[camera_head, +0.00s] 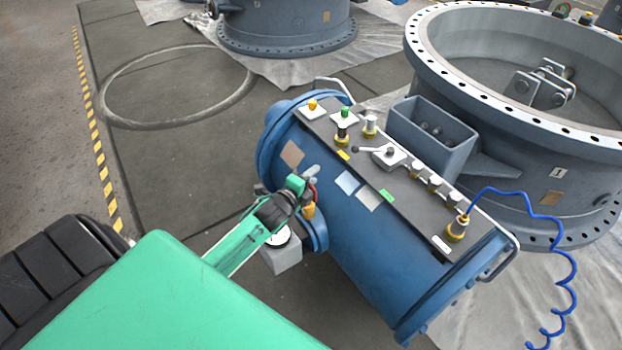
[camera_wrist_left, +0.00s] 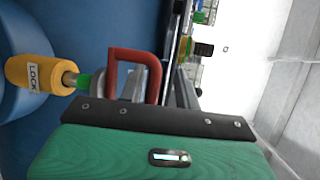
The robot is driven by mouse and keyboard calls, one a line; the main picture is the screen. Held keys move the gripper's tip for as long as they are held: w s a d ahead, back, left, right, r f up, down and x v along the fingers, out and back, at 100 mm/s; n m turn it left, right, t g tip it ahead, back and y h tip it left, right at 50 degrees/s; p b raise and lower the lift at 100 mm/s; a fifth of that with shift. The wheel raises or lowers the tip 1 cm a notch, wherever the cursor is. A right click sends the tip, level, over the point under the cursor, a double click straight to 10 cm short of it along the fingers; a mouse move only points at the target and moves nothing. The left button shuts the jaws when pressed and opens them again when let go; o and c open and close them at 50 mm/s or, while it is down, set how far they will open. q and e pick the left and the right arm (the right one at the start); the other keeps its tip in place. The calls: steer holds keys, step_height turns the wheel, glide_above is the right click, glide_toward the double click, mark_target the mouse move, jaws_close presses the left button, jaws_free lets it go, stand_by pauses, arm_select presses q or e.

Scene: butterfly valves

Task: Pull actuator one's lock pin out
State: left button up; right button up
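Actuator one is a large blue cylinder (camera_head: 365,225) lying on its side, with a grey control panel on top. Its lock pin shows as a yellow sleeve marked LOCK (camera_wrist_left: 30,73), with a metal shaft and green ring. A red D-shaped handle (camera_wrist_left: 135,56) stands beside the ring. In the head view the yellow sleeve (camera_head: 308,210) is on the cylinder's near left side. My left gripper (camera_head: 292,190) is right at the red handle. Its palm hides the handle's lower part, and whether the fingers grip it is unclear. My right gripper is out of view.
A grey valve body (camera_head: 470,100) with label 1 stands behind the actuator at right. A coiled blue hose (camera_head: 560,265) hangs at the right end. A round gauge on a grey block (camera_head: 282,255) sits below the gripper. Floor at upper left is clear.

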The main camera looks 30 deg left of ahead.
arm_select(q)
steer(key=shift+f, duration=0.15)
steer(key=shift+s, duration=0.15)
steer(key=shift+s, duration=0.3)
steer(key=s+r+p, duration=0.1)
steer(key=s+r, duration=0.1)
steer(key=s, duration=1)
steer(key=shift+s+r, duration=0.25)
steer(key=shift+s, duration=0.15)
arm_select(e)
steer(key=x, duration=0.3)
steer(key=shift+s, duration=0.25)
